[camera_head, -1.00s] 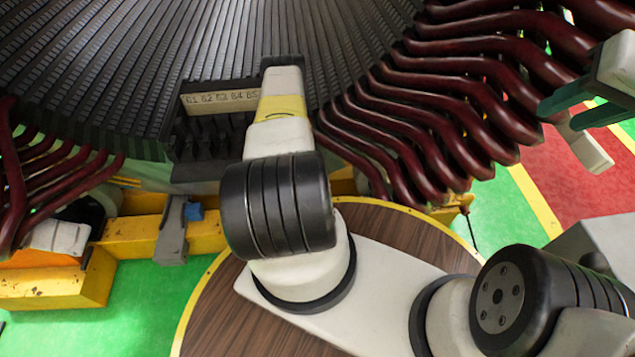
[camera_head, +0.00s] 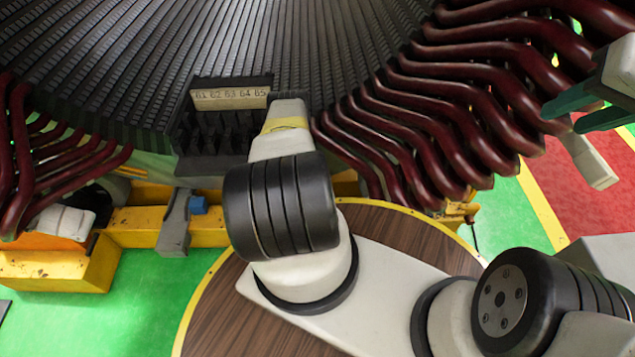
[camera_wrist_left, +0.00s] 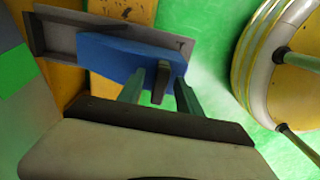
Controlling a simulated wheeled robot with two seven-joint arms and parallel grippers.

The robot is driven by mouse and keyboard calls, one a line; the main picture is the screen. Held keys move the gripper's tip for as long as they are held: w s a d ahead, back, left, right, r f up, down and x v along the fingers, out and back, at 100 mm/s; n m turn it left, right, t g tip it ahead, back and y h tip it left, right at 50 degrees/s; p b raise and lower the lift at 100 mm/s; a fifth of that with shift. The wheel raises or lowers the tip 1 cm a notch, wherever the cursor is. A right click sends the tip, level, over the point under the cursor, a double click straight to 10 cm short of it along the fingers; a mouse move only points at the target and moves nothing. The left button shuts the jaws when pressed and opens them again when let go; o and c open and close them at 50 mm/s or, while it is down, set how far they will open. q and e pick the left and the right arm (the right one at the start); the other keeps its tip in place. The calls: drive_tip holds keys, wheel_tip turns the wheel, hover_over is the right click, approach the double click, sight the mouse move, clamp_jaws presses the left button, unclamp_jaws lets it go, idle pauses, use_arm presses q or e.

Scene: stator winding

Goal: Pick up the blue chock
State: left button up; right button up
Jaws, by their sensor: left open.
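The blue chock (camera_head: 198,206) shows as a small blue patch beside a grey bracket (camera_head: 174,222) in the head view. In the left wrist view it is a larger blue piece (camera_wrist_left: 115,54) against a grey bracket (camera_wrist_left: 55,38). A dark grey tab (camera_wrist_left: 161,82) stands out in front of it. My left gripper (camera_wrist_left: 158,90) is open, its two green fingers on either side of the tab; contact cannot be told. I do not see its fingers in the head view. My right gripper (camera_head: 565,117) is open and empty at the upper right, far from the chock.
Yellow base parts (camera_head: 55,272) stand around the bracket. Dark red bent coils (camera_head: 430,120) hang at the right, with a slotted dark stator wall (camera_head: 150,50) behind. A round wooden platform (camera_head: 215,315) with a yellow rim lies in front. Green floor (camera_head: 140,310) is clear at left.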

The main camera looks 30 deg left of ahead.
use_arm(q)
drive_tip(key=shift+f, duration=0.15)
clamp_jaws()
idle(0.4)
